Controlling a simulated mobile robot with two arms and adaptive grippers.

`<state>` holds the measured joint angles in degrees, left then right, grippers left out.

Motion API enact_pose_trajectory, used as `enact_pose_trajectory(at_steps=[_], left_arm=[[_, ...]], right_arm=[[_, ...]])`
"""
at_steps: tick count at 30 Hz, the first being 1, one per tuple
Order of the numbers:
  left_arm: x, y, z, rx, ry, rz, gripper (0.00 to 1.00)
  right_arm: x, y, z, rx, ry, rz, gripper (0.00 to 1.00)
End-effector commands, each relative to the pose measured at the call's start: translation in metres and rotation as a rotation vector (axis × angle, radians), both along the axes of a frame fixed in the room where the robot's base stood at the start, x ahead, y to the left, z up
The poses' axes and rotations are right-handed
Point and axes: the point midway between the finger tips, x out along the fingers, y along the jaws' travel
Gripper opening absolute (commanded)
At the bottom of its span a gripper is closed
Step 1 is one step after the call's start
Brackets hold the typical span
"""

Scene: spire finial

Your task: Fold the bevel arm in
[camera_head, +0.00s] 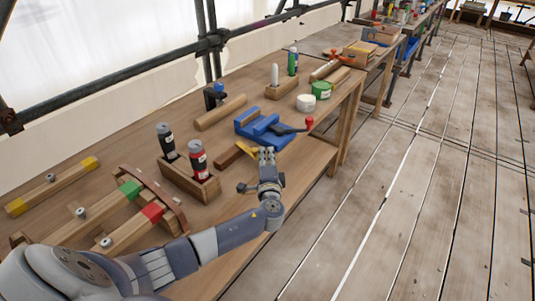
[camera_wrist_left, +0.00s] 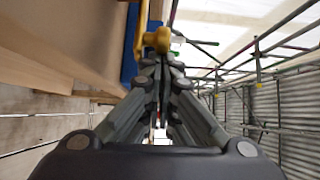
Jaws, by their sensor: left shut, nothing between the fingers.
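The bevel lies on the workbench just in front of the blue vise in the head view. Its reddish-brown wooden stock (camera_head: 227,157) points toward the left, and its yellow arm (camera_head: 248,150) stands out at an angle from the stock. My left gripper (camera_head: 266,152) is shut and empty, with its fingertips right beside the yellow arm on the right. In the left wrist view the yellow arm (camera_wrist_left: 157,40) shows just beyond my fingertips (camera_wrist_left: 162,66). I cannot tell whether they touch. The gripper hides part of the bench edge. My right gripper is not in view.
The blue vise (camera_head: 252,126) with its red-knobbed handle stands just behind. A wooden box (camera_head: 178,180) with two spray cans is to the left. Jointed wooden bars (camera_head: 80,224) lie farther left. The plank floor (camera_head: 430,200) at the right is clear.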

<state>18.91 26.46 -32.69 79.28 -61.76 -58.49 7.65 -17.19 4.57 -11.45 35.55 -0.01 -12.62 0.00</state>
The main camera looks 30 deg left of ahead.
Motion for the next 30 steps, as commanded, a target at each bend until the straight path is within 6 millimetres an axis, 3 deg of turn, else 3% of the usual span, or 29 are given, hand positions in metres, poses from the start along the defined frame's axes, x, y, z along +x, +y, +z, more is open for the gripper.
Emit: enact_pose_trajectory(at_steps=[10,21,30], left_arm=[[-0.022,0.007,-0.002,0.005,0.003,-0.160,0.00],[-0.049,0.019,-0.001,0.001,0.001,-0.153,0.00],[-0.059,0.027,0.000,0.001,0.000,-0.152,0.00]], right_arm=[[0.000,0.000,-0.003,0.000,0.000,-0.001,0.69],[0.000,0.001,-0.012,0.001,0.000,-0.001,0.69],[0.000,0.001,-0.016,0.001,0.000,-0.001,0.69]])
